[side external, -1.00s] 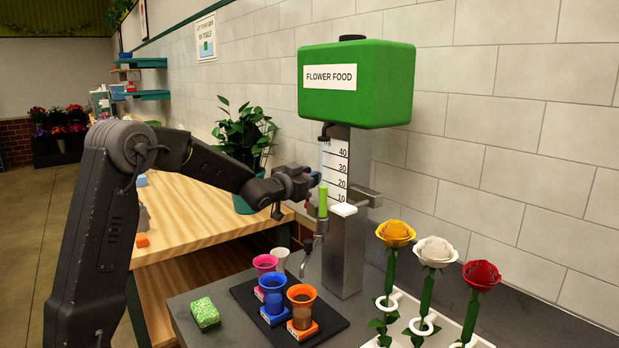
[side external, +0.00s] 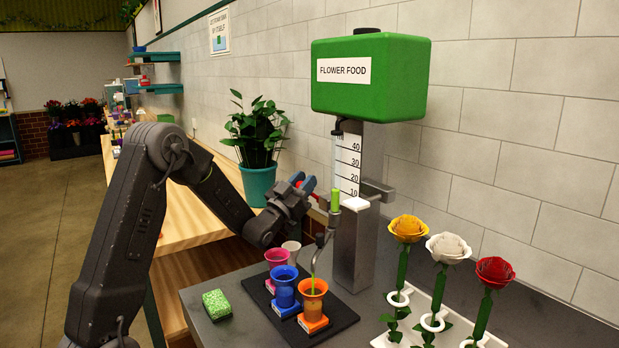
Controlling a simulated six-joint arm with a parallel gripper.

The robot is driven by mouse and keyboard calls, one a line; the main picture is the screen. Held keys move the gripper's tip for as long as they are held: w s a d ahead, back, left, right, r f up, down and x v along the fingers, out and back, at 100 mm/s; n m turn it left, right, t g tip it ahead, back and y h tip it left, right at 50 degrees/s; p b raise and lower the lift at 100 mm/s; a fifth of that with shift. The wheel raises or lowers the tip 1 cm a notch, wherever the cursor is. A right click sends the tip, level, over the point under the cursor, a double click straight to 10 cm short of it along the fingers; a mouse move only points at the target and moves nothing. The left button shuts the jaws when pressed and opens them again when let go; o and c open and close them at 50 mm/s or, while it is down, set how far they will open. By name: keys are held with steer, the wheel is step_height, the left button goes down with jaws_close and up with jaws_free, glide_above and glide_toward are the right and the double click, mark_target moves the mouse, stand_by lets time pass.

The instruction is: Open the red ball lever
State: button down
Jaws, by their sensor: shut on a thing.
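The flower food dispenser has a green tank (side external: 370,75) on a grey column with a level scale. A spout (side external: 320,240) hangs over the orange cup (side external: 313,300), and a thin green stream (side external: 313,272) runs from it into that cup. My gripper (side external: 304,183) has blue fingertips and is at the left of the column, above the cups. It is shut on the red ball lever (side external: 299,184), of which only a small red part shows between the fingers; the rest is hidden.
A blue cup (side external: 284,288), a pink cup (side external: 277,257) and a whitish cup (side external: 292,248) stand near the orange one on a black mat (side external: 338,326). A green sponge (side external: 216,304) lies left. Yellow, white and red roses (side external: 494,272) stand in a rack at right.

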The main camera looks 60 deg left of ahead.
steer(key=shift+s+a+f, duration=0.15)
steer(key=shift+s+f, duration=0.6)
steer(key=shift+s, duration=0.05)
steer(key=shift+f, duration=0.1)
steer(key=c, duration=0.9)
jaws_free()
steer(key=shift+s+f, duration=0.1)
steer(key=shift+s, duration=0.15)
step_height(320, 180, up, 6)
steer(key=s, duration=0.2)
steer(key=shift+d, duration=0.35)
